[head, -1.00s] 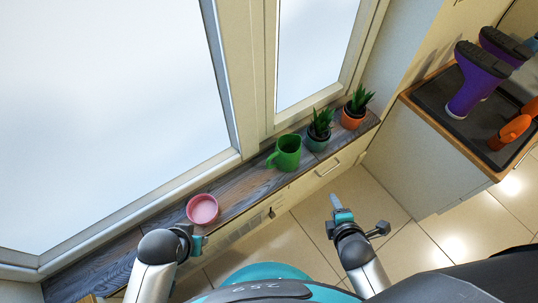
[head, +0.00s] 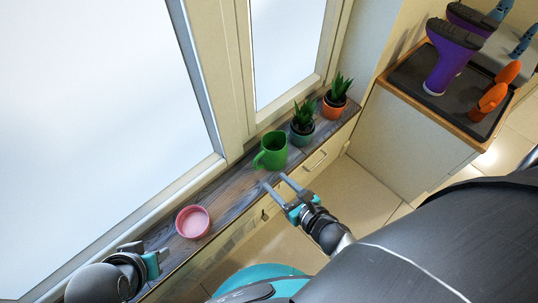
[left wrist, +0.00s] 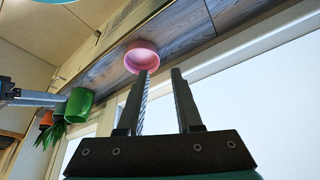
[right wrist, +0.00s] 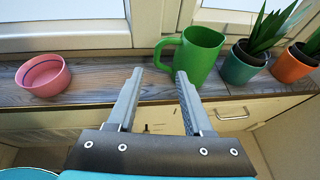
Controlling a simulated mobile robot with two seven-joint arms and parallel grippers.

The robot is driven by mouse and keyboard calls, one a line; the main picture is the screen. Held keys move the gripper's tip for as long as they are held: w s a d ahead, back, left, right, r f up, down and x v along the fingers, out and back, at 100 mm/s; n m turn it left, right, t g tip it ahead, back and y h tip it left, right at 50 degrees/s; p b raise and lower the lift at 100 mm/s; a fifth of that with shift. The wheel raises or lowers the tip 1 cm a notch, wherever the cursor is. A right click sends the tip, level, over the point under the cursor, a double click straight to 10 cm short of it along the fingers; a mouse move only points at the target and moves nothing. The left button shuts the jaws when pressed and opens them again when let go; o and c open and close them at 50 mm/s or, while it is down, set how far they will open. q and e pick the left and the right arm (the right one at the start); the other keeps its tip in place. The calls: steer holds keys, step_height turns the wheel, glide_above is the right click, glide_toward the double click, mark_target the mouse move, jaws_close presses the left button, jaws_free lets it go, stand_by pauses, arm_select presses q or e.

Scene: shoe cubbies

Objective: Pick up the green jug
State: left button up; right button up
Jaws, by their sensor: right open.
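The green jug (head: 273,152) stands upright on the wooden window sill, its handle toward the left in the head view. It also shows in the right wrist view (right wrist: 203,58), just beyond and right of the fingertips. My right gripper (head: 273,180) is open and empty at the sill's front edge, its fingers pointing toward the jug without holding it. My left gripper (left wrist: 161,72) is open and empty over the sill's left part, its fingers pointing toward the pink bowl (head: 193,222). The jug also shows at the left of the left wrist view (left wrist: 79,104).
A plant in a teal pot (head: 302,131) stands close right of the jug, and one in an orange pot (head: 334,106) beyond it. The window is behind the sill. Drawers with handles (head: 315,161) are below. Purple boots (head: 447,60) stand on a cabinet at right.

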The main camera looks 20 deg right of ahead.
mark_target(256, 165)
steer(key=shift+b+x, duration=0.95)
steer(key=shift+x, duration=2.35)
steer(key=shift+b+x, duration=0.65)
steer(key=shift+x, duration=0.75)
steer(key=shift+w+a+f+b, duration=0.2)
steer(key=shift+w+a+b, duration=0.2)
steer(key=shift+w, duration=0.3)
arm_select(q)
steer(key=w+d+r+t+h, duration=0.2)
steer(key=w+d+t+h, duration=0.1)
steer(key=w+d+t, duration=0.2)
steer(key=shift+d+m+t, duration=0.3)
steer(key=shift+d+t, duration=0.2)
steer(key=shift+d, duration=0.4)
arm_select(e)
steer(key=shift+w+f, duration=0.1)
steer(key=shift+w, duration=0.25)
steer(key=shift+c, duration=0.2)
jaws_close()
